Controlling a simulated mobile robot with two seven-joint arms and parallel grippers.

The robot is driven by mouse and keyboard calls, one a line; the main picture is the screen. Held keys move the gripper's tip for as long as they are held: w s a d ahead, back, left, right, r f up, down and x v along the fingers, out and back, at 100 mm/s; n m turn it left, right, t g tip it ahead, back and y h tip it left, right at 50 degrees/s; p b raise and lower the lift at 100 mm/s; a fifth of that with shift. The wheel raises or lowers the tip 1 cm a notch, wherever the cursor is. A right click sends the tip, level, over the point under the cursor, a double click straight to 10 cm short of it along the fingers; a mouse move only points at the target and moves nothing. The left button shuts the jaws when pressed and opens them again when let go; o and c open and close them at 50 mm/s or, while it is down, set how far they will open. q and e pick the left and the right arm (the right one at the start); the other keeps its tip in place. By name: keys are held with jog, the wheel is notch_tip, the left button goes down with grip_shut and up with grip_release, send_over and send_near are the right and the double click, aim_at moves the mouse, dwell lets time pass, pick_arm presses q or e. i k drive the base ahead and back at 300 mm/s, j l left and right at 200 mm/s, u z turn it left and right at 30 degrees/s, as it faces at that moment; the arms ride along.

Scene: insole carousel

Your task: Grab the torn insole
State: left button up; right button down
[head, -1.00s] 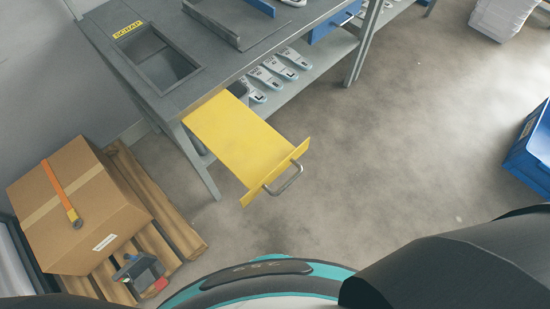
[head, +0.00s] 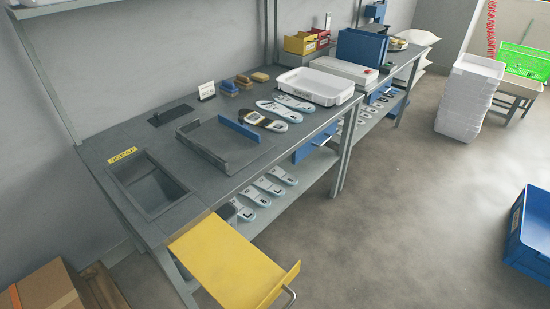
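Three insoles lie side by side on the grey workbench top (head: 110,145). The nearest insole (head: 262,121) has a dark patch with yellowish marks. A pale insole with dark markings (head: 279,111) lies behind it, and another pale insole (head: 294,103) lies farthest back, beside the white tray. More insoles (head: 270,187) lie in a row on the shelf under the bench. I cannot tell at this size which insole is torn. Neither of my grippers shows in the head view.
A scrap opening (head: 152,188) is sunk into the bench's left end. A yellow drawer (head: 225,262) sticks out at the front. A low bracket frame (head: 222,160) and white tray (head: 314,87) stand on top. A blue crate (head: 533,230) is on the right; the floor between is clear.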

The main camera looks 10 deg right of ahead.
aim_at(290, 116)
jog(key=i+l+u, duration=0.15)
jog(key=u, duration=0.15)
jog(key=i+l+u, duration=0.15)
jog(key=l+u, duration=0.15)
jog(key=i+l+u, duration=0.1)
jog(key=l+u, duration=0.2)
jog(key=i+l, duration=0.15)
jog(key=l, duration=0.4)
jog(key=i+l+u, duration=0.15)
jog(key=l, duration=0.9)
jog(key=i+l+u, duration=0.15)
jog(key=l, duration=0.4)
